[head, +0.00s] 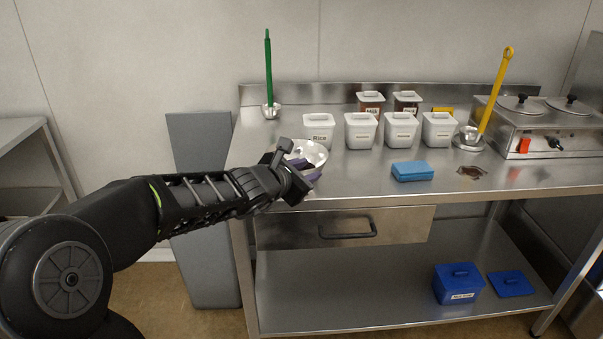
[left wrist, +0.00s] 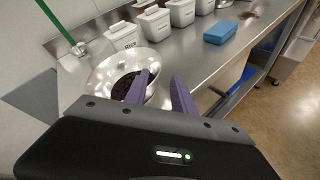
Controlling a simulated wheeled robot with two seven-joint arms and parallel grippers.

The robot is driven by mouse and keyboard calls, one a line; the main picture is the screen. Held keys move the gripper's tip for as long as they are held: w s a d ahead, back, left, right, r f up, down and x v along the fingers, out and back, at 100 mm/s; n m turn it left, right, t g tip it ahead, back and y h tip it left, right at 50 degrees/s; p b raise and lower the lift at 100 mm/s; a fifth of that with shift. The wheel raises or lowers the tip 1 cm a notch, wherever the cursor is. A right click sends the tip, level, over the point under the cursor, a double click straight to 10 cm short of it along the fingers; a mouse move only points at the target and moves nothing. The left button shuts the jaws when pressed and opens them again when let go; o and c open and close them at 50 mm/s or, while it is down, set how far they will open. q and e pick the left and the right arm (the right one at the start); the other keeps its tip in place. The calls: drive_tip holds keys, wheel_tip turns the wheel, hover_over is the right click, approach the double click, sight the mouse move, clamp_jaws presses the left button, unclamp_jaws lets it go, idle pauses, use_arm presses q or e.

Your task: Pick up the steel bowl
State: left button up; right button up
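The shiny steel bowl (head: 308,150) stands on the steel table near its left front part, partly hidden behind my left gripper (head: 309,171). In the left wrist view the bowl (left wrist: 103,74) holds something dark (left wrist: 121,88). There the two purple fingers of my left gripper (left wrist: 162,79) are apart. One finger overlaps the bowl's inside and the other is outside its right rim, so the rim shows between them. I cannot tell whether either finger touches the bowl. My right gripper is not in view.
White lidded tubs (head: 401,130) stand behind the bowl. A green-handled ladle (head: 268,70) stands at back left and a yellow-handled one (head: 495,90) at right. A blue block (head: 412,171) lies right of the bowl. A two-lidded steel unit (head: 540,125) stands far right.

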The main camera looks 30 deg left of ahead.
sight(320, 166)
use_arm(q)
drive_tip(key=shift+w, duration=0.1)
drive_tip(key=shift+b+x, duration=0.35)
drive_tip(key=shift+x, duration=0.5)
drive_tip(key=shift+w+a+f, duration=0.1)
drive_tip(key=shift+w, duration=0.2)
drive_tip(key=shift+w, duration=0.1)
drive_tip(key=x, duration=0.5)
drive_tip(key=shift+b, duration=0.3)
drive_tip(key=shift+c, duration=0.4)
clamp_jaws()
idle(0.6)
